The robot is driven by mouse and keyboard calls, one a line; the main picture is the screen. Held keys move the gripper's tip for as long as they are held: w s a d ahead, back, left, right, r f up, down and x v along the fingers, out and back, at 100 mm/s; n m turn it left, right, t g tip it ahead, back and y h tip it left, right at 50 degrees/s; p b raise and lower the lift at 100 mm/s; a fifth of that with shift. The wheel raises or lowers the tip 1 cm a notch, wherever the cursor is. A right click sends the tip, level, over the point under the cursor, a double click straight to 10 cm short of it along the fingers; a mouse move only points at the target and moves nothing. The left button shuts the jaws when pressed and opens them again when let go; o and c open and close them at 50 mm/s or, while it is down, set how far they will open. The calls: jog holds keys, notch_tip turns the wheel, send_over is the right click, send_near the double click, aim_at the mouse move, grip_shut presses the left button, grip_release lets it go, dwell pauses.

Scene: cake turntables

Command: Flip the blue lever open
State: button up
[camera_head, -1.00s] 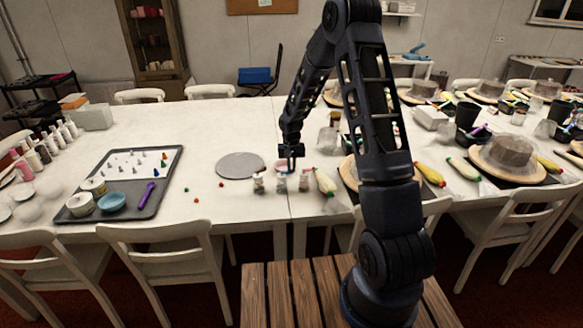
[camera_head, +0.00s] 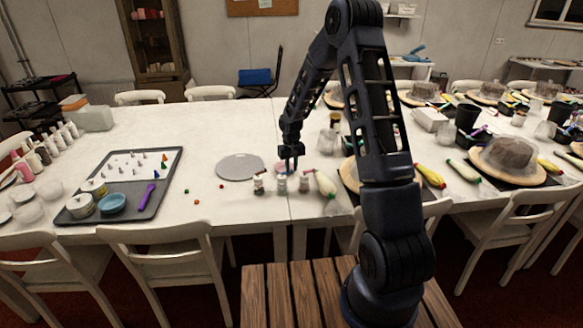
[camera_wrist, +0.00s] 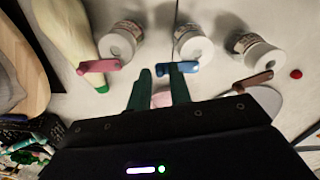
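Three small white-capped bottles stand in a row, each with a coloured lever. In the wrist view, the blue lever (camera_wrist: 178,68) sticks out from the cap of the middle bottle (camera_wrist: 192,44). The pink lever (camera_wrist: 98,66) is on the bottle to its left (camera_wrist: 120,42), and the brown lever (camera_wrist: 254,81) is on the bottle to its right (camera_wrist: 254,50). My gripper (camera_wrist: 160,72) is open, with a clear gap between its fingers. The right fingertip is at the blue lever; I cannot tell whether they touch. In the head view, my gripper (camera_head: 291,170) is low beside the bottles.
A squeeze bag (camera_head: 324,184) lies right of the bottles. A grey round disc (camera_head: 241,167) lies to the left, with small coloured balls near it. A dark tray (camera_head: 158,190) with bowls sits farther left.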

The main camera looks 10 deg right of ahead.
jog(key=shift+o, duration=0.9)
notch_tip(320, 180, up, 11)
jog(key=shift+f, duration=0.1)
